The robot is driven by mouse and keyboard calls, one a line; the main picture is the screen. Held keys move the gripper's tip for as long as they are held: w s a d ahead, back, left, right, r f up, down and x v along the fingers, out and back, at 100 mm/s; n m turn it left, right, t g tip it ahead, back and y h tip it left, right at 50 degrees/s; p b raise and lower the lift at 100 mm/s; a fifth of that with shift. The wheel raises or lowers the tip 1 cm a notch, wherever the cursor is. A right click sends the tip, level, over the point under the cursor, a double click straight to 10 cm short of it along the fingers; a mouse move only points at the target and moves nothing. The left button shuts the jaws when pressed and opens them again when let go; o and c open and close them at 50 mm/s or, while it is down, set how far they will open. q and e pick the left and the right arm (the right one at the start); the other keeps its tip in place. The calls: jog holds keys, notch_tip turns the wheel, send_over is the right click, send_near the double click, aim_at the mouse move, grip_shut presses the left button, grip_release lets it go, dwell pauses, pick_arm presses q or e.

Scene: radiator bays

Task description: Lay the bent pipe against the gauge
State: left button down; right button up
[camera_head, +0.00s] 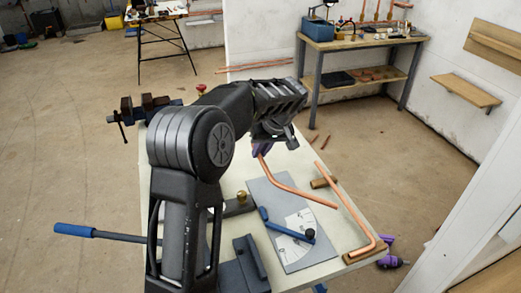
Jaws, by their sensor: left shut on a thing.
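My left gripper (261,149) reaches over the white bench and is shut on the upper end of a bent copper pipe (303,194). The pipe drops from the jaws, bends, and runs right and toward me. Its long leg crosses over the upper part of the gauge (264,199), a grey plate with white angle scales and a blue arm (284,228). I cannot tell whether the pipe touches the plate. My arm hides part of the bench, and the jaws are small and dark. My right gripper is not in view.
Another bent copper pipe (344,205) rests on wooden blocks (365,255) along the bench's right edge. A vise (150,106) stands at the far left corner. A blue-handled tool (75,230) juts out left. A workbench (360,42) stands behind.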

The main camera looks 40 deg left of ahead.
pick_arm(q)
jog(key=shift+f+b, duration=3.05)
jog(key=shift+f, duration=2.2)
jog(key=shift+f+b, duration=0.55)
jog(key=shift+f, duration=0.05)
jog(key=shift+b, duration=0.5)
jog(key=shift+b, duration=0.45)
jog(key=shift+s+f+b, duration=0.1)
jog(key=shift+f+b, duration=0.2)
jog(key=shift+b, duration=0.05)
